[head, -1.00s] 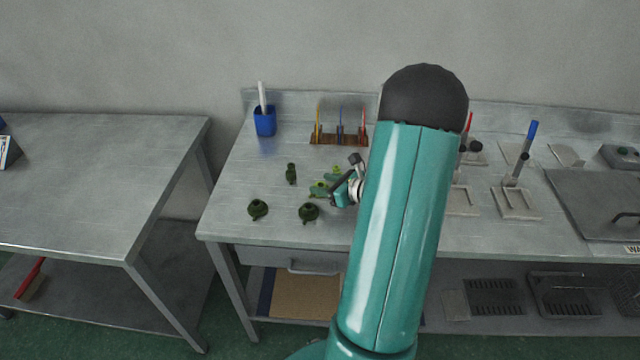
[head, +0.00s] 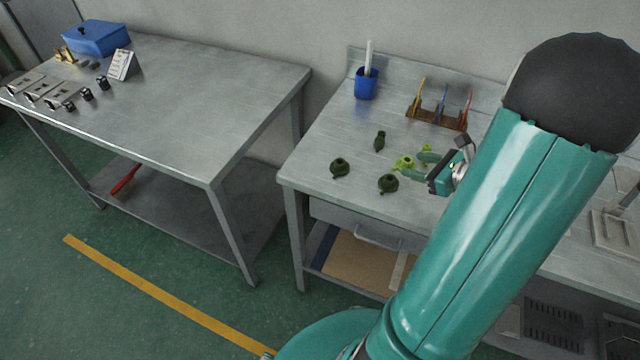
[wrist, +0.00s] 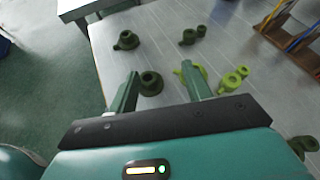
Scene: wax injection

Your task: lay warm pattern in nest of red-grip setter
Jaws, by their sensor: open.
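Several green wax patterns lie on the right bench. The dark ones include a round one (head: 340,168), another round one (head: 388,184) and a slimmer one (head: 380,141). A brighter yellow-green pattern (head: 404,163) lies by my gripper (head: 420,164); it also shows in the wrist view (wrist: 235,78), beside the right finger. My gripper is open and empty, low over the bench, with a dark round pattern (wrist: 151,83) showing beyond the gap between its fingers. A setter (head: 612,230) shows at the right edge; its grip colour is not visible. My arm hides much of the bench.
A blue cup (head: 366,84) and a wooden rack (head: 435,117) with coloured tools stand behind the patterns. A left table (head: 200,90) holds a blue box (head: 96,38), a card and small plates. A floor gap separates the two.

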